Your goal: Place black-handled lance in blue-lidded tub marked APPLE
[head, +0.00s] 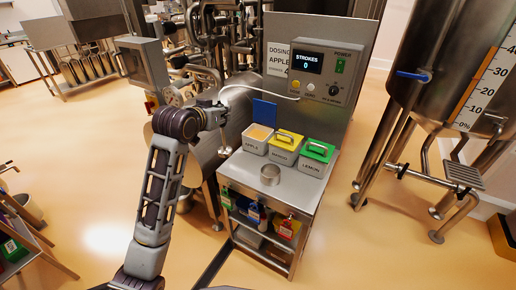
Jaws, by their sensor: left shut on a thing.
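The APPLE tub (255,147) stands at the left of a row of tubs on the steel cart. Its blue lid (265,110) is up and orange powder shows inside. My left gripper (217,113) is to the left of the tub and above it, shut on the lance (223,142). The lance hangs down below the gripper, apart from the tub. Its black handle is mostly hidden by the gripper. A white hose (258,87) arcs from the control box to the lance. My right gripper is not in view.
A yellow-lidded tub (284,154) and a green-lidded tub (312,168), both closed, stand right of the APPLE tub. A metal cup (270,175) stands in front. The control box (325,73) reads STROKES 0. A large steel tank (425,65) is at right.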

